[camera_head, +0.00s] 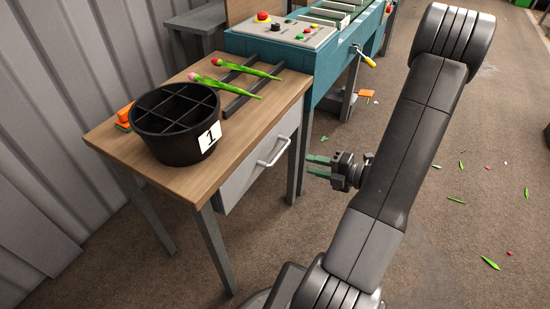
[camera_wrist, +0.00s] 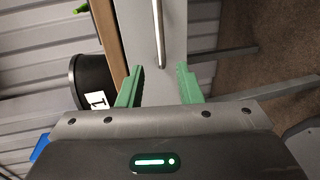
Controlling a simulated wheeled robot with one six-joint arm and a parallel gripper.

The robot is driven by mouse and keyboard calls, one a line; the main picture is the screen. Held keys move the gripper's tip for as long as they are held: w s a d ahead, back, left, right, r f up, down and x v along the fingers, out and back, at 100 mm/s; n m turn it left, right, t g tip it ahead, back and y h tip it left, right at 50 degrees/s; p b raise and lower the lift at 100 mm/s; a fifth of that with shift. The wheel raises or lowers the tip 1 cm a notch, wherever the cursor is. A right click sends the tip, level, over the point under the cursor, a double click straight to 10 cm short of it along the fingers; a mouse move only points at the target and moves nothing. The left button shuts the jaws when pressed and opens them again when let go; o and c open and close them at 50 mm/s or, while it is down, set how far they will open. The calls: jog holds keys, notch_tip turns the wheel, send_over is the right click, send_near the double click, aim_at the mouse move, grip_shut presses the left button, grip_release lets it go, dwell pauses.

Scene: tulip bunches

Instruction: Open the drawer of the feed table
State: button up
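The feed table (camera_head: 207,190) has a wooden top and grey legs. Its grey drawer (camera_head: 240,178) is shut in the front, with a light bar handle (camera_head: 274,152). My gripper (camera_head: 319,166) has green fingers and is in front of the drawer, to the right of the handle and apart from it. In the wrist view the fingers (camera_wrist: 159,88) are open with nothing between them. The handle (camera_wrist: 159,38) shows beyond the fingertips, roughly in line with the gap, and the grey drawer front (camera_wrist: 175,50) lies behind it.
A black divided bucket (camera_head: 172,145) labelled 1 stands on the table. Two tulips (camera_head: 226,87) lie across dark rails, and an orange-and-green object (camera_head: 124,118) sits behind the bucket. A teal machine (camera_head: 300,60) with buttons adjoins the table. The floor at right has scattered leaves.

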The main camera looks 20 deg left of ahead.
aim_at(277, 155)
jog(key=b+x, duration=0.2)
jog(key=x, duration=1)
jog(key=shift+s+a+f, duration=0.1)
jog(key=shift+a, duration=0.25)
jog(key=shift+c, duration=0.4)
grip_shut()
